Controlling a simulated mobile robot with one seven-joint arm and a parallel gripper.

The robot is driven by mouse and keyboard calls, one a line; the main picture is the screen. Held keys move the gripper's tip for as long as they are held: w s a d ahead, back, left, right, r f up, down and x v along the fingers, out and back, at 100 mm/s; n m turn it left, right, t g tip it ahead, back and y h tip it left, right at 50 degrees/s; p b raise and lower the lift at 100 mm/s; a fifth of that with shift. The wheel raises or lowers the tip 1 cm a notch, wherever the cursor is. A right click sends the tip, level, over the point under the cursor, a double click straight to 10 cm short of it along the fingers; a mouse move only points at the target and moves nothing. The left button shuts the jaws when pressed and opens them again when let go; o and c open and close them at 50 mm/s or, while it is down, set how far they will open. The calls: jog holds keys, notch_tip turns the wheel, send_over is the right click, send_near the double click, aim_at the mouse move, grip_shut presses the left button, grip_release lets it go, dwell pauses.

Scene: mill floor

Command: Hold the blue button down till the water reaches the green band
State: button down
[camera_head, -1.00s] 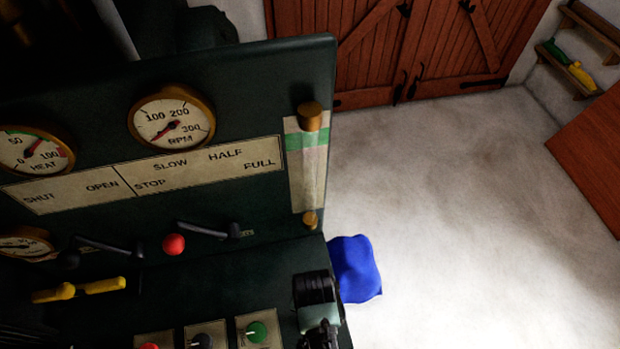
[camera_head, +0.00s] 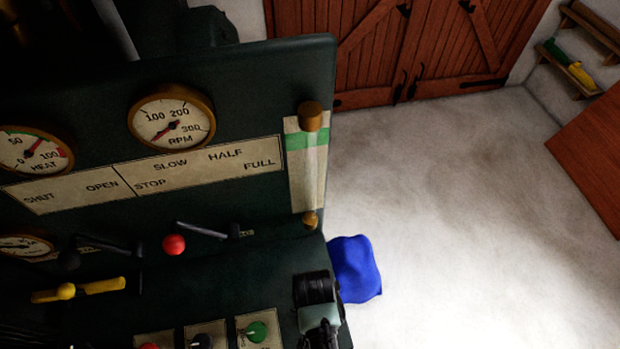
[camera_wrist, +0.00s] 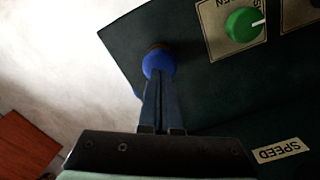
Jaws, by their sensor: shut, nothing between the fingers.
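The blue button (camera_wrist: 158,62) is a round cap on the dark green desk near its edge, in the wrist view. My gripper (camera_wrist: 158,76) is shut and empty, its fingertips against the blue button; how far the button is pressed I cannot tell. In the head view my gripper's wrist (camera_head: 318,312) is at the desk's right end and hides the button. The water gauge (camera_head: 308,178) is an upright glass on a pale card between two brass fittings at the panel's right edge. The green band (camera_head: 296,141) crosses its upper part. The water level is not clear to me.
A green knob (camera_head: 256,331) sits on the desk left of my gripper. A blue cloth-like object (camera_head: 355,268) shows beyond the desk's right edge. The pale floor (camera_head: 460,220) is clear.

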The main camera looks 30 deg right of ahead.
jog(key=shift+f, duration=0.15)
jog(key=shift+f+b, duration=0.95)
jog(key=shift+f, duration=0.3)
dwell(6.6)
